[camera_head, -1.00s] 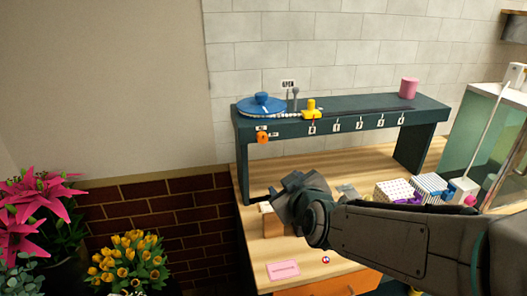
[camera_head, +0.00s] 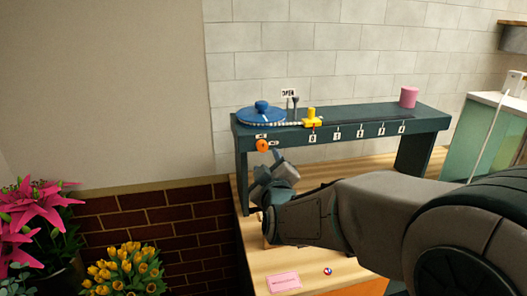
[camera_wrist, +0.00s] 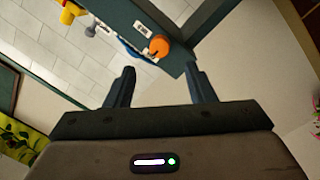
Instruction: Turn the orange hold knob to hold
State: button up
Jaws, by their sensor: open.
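The orange hold knob (camera_head: 263,146) sits on the front face of the dark green raised shelf (camera_head: 350,130), at its left end, with small white labels beside it. It also shows in the wrist view (camera_wrist: 159,46), ahead of the fingertips and between their lines. My gripper (camera_head: 272,160) is just below the knob in the head view. In the wrist view my gripper (camera_wrist: 158,75) is open and empty, with its two fingers apart and not touching the knob. I cannot read the labels or tell which way the knob points.
On the shelf are a blue turntable (camera_head: 262,114), a yellow slider block (camera_head: 312,117), a small OPEN sign (camera_head: 288,92) and a pink cylinder (camera_head: 409,97). A pink card (camera_head: 283,282) lies on the wooden bench. Yellow tulips (camera_head: 125,268) and pink lilies (camera_head: 35,205) stand at the left.

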aim_at(263, 149)
jog(key=shift+w+a+p, duration=0.15)
jog(key=shift+w+a, duration=0.1)
jog(key=shift+w, duration=1)
jog(key=shift+w+a+p, duration=0.1)
jog(key=shift+w+a, duration=0.1)
jog(key=shift+w, duration=1)
jog(key=shift+w+a+p, duration=0.15)
jog(key=shift+w+a, duration=0.1)
jog(key=shift+w, duration=1)
jog(key=c, duration=1)
